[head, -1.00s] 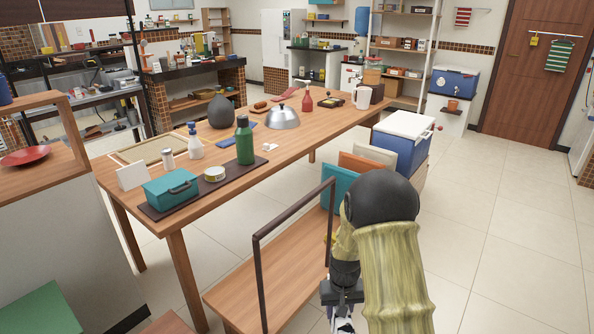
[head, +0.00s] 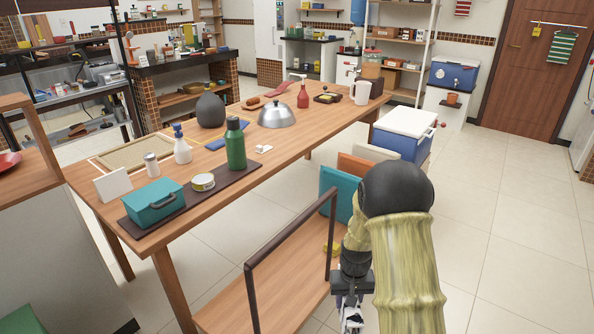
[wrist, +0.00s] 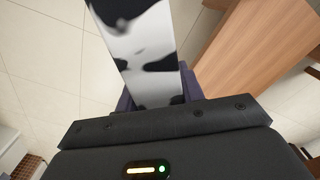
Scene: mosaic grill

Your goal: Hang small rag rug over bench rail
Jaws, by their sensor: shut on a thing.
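The bench (head: 265,285) has a wooden seat and a dark rail (head: 290,228) on two uprights, front centre in the head view. The rail's top bar looks bare. My gripper (head: 352,298) is low, just right of the bench, partly hidden by my arm. It is shut on a black-and-white patterned strip, which I take as the small rag rug (wrist: 148,50). The rug's patterned face extends up from the fingers in the wrist view; its far end is cut off. The bench wood (wrist: 255,50) shows right of it there, apart from the rug.
A long wooden table (head: 290,140) with a teal box (head: 153,202) and green bottle (head: 235,145) stands behind the bench. Upright panels (head: 340,190) and a blue-white cooler (head: 404,132) stand behind my arm. The tiled floor at right (head: 500,220) is clear.

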